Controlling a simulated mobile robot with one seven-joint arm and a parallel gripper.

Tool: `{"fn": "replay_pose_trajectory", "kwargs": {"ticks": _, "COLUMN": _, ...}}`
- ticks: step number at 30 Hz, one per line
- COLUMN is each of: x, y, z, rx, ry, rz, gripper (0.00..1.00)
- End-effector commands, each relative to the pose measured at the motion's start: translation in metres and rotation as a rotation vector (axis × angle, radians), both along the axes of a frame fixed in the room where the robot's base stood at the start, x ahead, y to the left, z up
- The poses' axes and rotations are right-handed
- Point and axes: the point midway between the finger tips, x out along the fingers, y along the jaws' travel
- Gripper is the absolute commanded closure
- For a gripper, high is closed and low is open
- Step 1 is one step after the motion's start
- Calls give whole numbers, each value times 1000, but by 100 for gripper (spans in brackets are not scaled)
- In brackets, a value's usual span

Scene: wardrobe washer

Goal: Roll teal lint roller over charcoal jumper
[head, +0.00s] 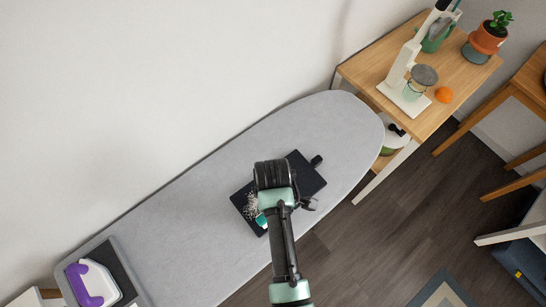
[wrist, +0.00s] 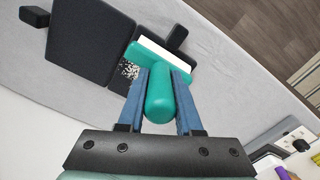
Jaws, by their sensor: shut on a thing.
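The charcoal jumper (head: 306,178) lies flat on the grey ironing board, partly hidden by my arm in the head view. In the wrist view its dark body (wrist: 92,40) spreads to the left and behind the roller. Pale lint specks (head: 250,208) show on it, also beside the roller in the wrist view (wrist: 130,69). My gripper (wrist: 160,80) is shut on the handle of the teal lint roller (wrist: 160,98). The roller's white sheet faces the jumper, close to the specks; I cannot tell whether it touches. In the head view only a bit of teal roller (head: 262,221) shows.
The ironing board (head: 190,220) has bare room left of the jumper. A purple and white iron (head: 92,284) rests at its left end. A wooden side table (head: 462,72) on the right holds a white stand, jar, orange and potted plant. A wall runs behind the board.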

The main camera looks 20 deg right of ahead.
Motion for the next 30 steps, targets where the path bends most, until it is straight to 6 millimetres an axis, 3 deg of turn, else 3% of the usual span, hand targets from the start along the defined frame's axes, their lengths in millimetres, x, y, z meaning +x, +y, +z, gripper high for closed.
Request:
{"fn": "replay_pose_trajectory", "kwargs": {"ticks": 20, "x": 1, "y": 0, "z": -12, "rx": 0, "ry": 0, "rz": 0, "gripper": 100}}
{"fn": "replay_pose_trajectory", "kwargs": {"ticks": 30, "x": 42, "y": 11, "z": -13, "rx": 1, "ry": -2, "rz": 1, "gripper": 100}}
